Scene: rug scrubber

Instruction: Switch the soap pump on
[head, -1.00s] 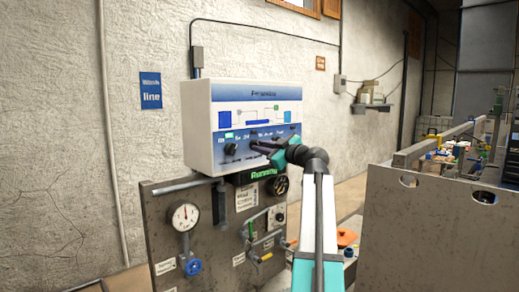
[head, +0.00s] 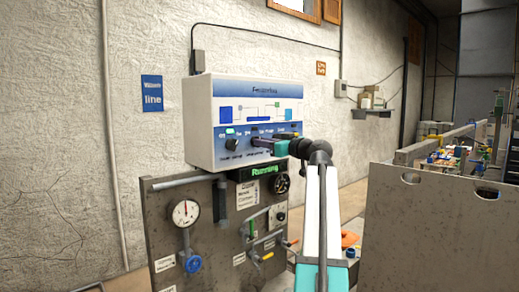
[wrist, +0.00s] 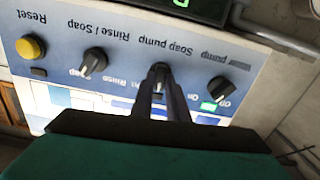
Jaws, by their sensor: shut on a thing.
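The soap pump knob (wrist: 160,70) is a dark rotary knob on the control panel (head: 204,115), and its label reads upside down in the wrist view. My gripper (wrist: 162,80) is shut on this knob, with one dark finger on each side. In the head view my gripper (head: 257,143) reaches the panel's lower blue band from the right and covers the knob. The fingers hide most of the knob, so its pointer is hard to read. A small lamp (wrist: 159,97) between the fingers looks unlit.
The pump knob (wrist: 218,91) sits beside it with a lit green lamp (wrist: 209,106). The rinse/soap knob (wrist: 94,60) and yellow reset button (wrist: 31,47) are on the other side. A green "Running" display (head: 262,171) hangs below the panel, above a gauge (head: 184,213).

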